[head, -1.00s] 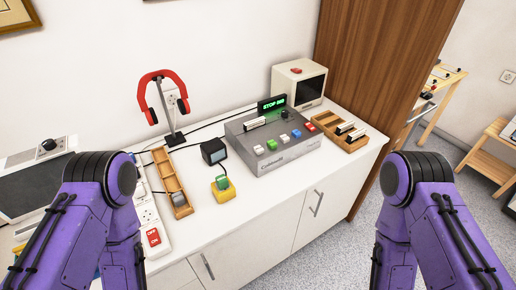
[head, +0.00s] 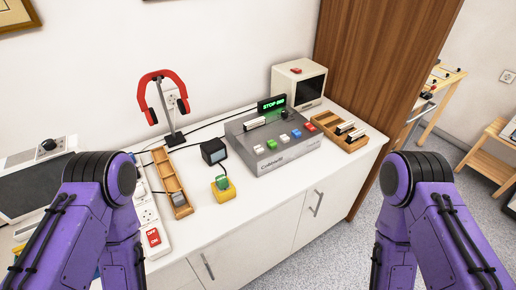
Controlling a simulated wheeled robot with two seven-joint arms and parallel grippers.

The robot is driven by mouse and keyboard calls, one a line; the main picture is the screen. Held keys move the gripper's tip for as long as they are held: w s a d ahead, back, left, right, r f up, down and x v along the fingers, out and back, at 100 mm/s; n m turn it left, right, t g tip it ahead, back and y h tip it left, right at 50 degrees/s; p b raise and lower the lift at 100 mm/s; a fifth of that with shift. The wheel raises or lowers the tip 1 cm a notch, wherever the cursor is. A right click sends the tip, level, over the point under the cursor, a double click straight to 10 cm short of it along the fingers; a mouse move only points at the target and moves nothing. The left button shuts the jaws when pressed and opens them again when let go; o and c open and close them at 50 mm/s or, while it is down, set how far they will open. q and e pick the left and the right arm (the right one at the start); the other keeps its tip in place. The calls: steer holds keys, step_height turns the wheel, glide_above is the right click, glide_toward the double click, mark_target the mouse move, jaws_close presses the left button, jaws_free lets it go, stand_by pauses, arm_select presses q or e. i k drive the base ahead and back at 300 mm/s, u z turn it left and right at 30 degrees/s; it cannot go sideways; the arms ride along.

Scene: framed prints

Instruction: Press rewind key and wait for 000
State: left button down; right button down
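A grey cassette deck (head: 275,146) stands on the white cabinet top, with a row of coloured keys along its front: green, white, blue and red among them. I cannot read which key is rewind. A small green-lit display (head: 272,104) at its back reads "STOP" and digits too small to read surely. My purple left arm comes in at the left and my purple right arm at the right. Both arms are bent in the foreground, well apart from the deck. Neither gripper shows in the head view.
A wooden tray (head: 170,178) and a yellow block with a green button (head: 222,189) stand left of the deck. Red headphones hang on a stand (head: 174,138) behind. A power strip (head: 152,225), small monitor (head: 300,82) and second wooden tray (head: 340,130) flank it. The front counter is clear.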

mark_target(258, 149)
steer(key=z, duration=2.2)
steer(key=i, duration=1.45)
steer(key=u, duration=3.8)
